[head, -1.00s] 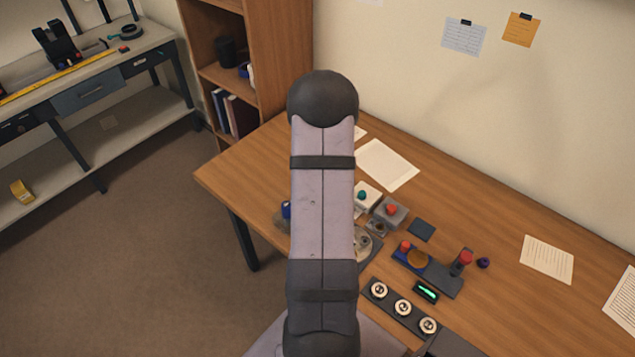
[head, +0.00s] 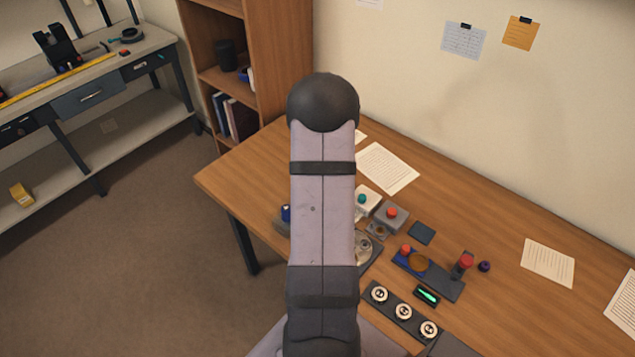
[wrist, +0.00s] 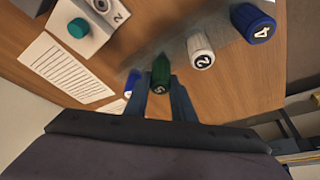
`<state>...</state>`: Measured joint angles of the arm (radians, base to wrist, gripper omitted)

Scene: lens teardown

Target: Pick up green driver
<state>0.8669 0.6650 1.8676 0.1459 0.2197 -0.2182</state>
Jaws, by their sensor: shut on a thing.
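The green driver (wrist: 160,70) shows in the wrist view, its dark numbered end facing the camera. My gripper (wrist: 161,88) is shut on it, with a blue-grey finger at each side. I cannot tell whether the driver is clear of the table. In the head view my arm hides both the gripper and the green driver.
Close by in the wrist view stand a white driver (wrist: 200,50) marked 2 and a blue driver (wrist: 253,24) marked 4. A white box with a teal button (wrist: 79,28) and a paper sheet (wrist: 65,68) lie left. Dark lens parts tray (head: 400,312) is at right.

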